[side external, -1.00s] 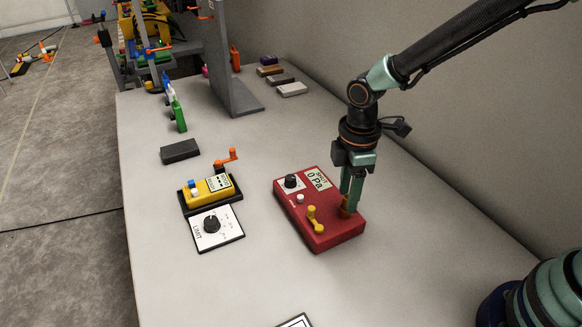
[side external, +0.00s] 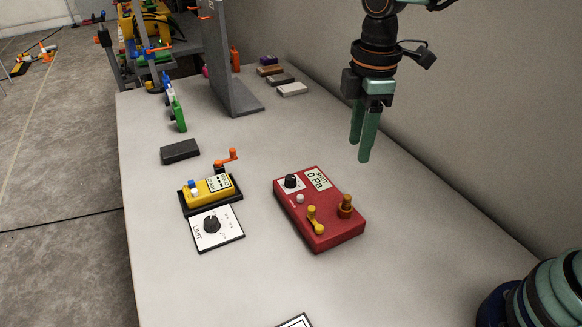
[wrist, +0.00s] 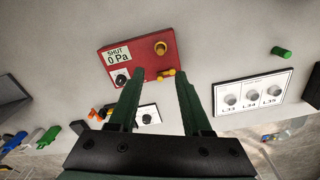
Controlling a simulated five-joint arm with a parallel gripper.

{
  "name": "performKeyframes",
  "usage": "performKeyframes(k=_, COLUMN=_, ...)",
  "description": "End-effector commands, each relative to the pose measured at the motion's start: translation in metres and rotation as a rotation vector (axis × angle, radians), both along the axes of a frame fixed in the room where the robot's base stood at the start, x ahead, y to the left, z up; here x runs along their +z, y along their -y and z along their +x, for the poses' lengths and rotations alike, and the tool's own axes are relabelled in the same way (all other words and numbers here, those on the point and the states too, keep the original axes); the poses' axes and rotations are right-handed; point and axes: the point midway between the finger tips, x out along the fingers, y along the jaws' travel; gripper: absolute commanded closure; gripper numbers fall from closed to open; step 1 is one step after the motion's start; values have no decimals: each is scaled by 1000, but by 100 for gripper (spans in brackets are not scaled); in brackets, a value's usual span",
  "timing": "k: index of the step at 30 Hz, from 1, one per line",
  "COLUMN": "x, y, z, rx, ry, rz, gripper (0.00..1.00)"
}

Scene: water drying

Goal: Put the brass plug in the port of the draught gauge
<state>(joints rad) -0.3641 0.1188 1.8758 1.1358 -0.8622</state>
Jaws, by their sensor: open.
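The red draught gauge (side external: 332,228) lies on the bench, its display reading "SHUT 0 Pa". My gripper (side external: 361,150) is open and empty, raised above and behind the gauge, clear of the plug. Its two green fingers (wrist: 157,78) are apart in the wrist view.
A yellow device (side external: 208,191) with an orange crank and a white LIMIT dial plate (side external: 215,228) lie left of the gauge. A dark block (side external: 180,151) and a grey upright panel (side external: 233,70) stand farther back. The bench right of the gauge is clear.

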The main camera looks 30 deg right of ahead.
Motion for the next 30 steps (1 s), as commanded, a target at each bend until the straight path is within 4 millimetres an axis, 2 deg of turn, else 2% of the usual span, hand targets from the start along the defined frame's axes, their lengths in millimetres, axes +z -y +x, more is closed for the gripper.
performKeyframes(k=5, x=23, y=32, z=-9, rx=-232, ry=89, rz=40, gripper=51)
performKeyframes(k=9, x=40, y=67, z=-26, rx=-515, ry=187, rz=98, gripper=51)
performKeyframes(k=16, x=50, y=113, z=-55, rx=-942, ry=333, rz=213, gripper=51)
performKeyframes(k=22, x=50, y=133, z=-69, rx=-1155, ry=404, rz=287, gripper=51)
performKeyframes(k=30, x=49, y=137, z=-72, rx=-1204, ry=417, rz=305, gripper=51)
